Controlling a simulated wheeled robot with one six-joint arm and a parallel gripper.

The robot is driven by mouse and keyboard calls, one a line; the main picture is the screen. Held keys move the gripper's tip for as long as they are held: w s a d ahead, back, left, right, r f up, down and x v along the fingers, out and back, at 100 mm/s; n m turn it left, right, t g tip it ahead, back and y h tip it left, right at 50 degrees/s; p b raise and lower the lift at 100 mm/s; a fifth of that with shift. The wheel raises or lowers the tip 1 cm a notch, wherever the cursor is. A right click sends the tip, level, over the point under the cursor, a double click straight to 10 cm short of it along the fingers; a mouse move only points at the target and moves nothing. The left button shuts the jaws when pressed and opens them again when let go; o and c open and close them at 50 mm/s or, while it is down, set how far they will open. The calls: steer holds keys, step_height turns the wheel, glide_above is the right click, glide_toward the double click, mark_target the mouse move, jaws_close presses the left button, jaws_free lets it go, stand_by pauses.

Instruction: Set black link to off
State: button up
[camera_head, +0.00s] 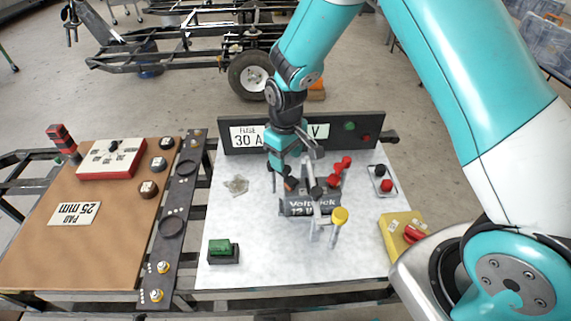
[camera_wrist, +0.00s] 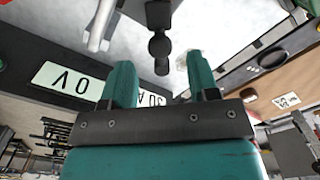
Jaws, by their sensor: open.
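A battery-like block (camera_head: 300,206) marked "Volt" and "12" sits mid-panel. A black knobbed piece (camera_head: 317,192) stands at its top, beside red knobs (camera_head: 335,180). It looks like the black link, but its on or off position cannot be told. In the wrist view a black rod with rounded knobs (camera_wrist: 160,46) shows just beyond and between my fingertips. My gripper (camera_head: 292,174) is open and points down at the block's back edge. Its teal fingers also show in the wrist view (camera_wrist: 161,72), spread apart with nothing held. My gripper hides part of the block.
A black upright board (camera_head: 222,134) with white labels stands behind the block. A yellow-topped lever (camera_head: 340,216) rises in front. A green switch (camera_head: 223,249) is front left; a red and black button plate (camera_head: 383,180) and a yellow box (camera_head: 398,226) are right.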

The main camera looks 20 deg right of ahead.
mark_target(286, 168)
steer(key=shift+f, duration=1.75)
jaws_close()
